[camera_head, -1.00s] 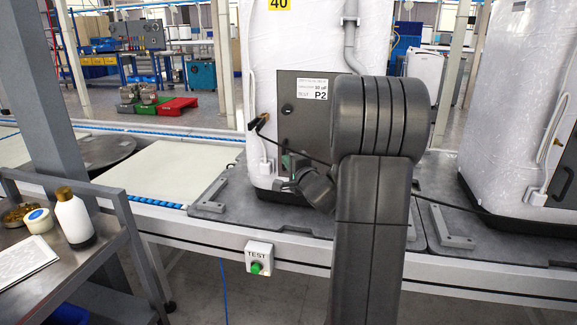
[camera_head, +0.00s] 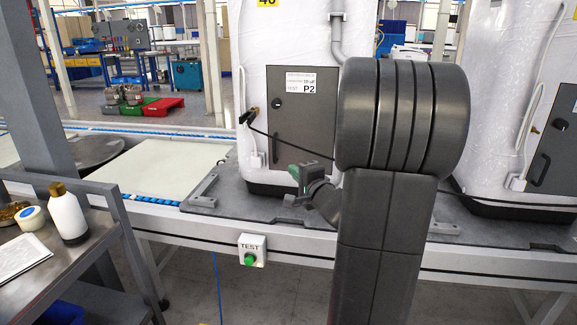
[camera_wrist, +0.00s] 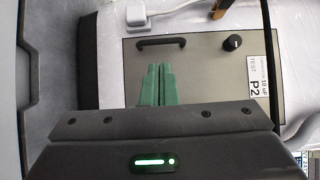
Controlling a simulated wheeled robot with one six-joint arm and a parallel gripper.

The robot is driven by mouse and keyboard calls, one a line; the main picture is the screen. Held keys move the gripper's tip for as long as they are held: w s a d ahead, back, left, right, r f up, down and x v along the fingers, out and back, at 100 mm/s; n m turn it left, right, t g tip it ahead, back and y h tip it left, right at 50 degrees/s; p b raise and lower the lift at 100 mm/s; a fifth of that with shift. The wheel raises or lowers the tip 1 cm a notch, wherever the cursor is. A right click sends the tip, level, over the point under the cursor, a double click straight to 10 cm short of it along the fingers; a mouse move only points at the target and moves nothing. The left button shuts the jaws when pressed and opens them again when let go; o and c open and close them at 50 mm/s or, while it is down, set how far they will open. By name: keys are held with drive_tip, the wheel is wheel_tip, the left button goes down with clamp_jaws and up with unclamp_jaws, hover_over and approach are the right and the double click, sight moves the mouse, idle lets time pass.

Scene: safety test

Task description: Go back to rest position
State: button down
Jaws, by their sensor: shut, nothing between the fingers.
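My gripper (camera_head: 305,172) is in front of the lower part of the grey panel (camera_head: 300,120) labelled P2, on the white wrapped unit (camera_head: 258,100). In the wrist view my green fingers (camera_wrist: 155,85) are together and empty, pointing toward the panel (camera_wrist: 190,70) with its black handle and knob. From these views I cannot tell how far the fingertips are from the panel. My arm covers the right part of this unit in the head view.
A black cable runs from a plug (camera_head: 247,117) across the panel. The TEST box (camera_head: 252,249) with a green button sits on the conveyor's front rail. A cart (camera_head: 107,215) with a white bottle (camera_head: 68,212) stands at left. A second wrapped unit (camera_head: 500,90) is at right.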

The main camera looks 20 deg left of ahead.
drive_tip(key=shift+s+d, duration=0.45)
drive_tip(key=shift+s, duration=0.15)
drive_tip(key=shift+w+a, duration=0.1)
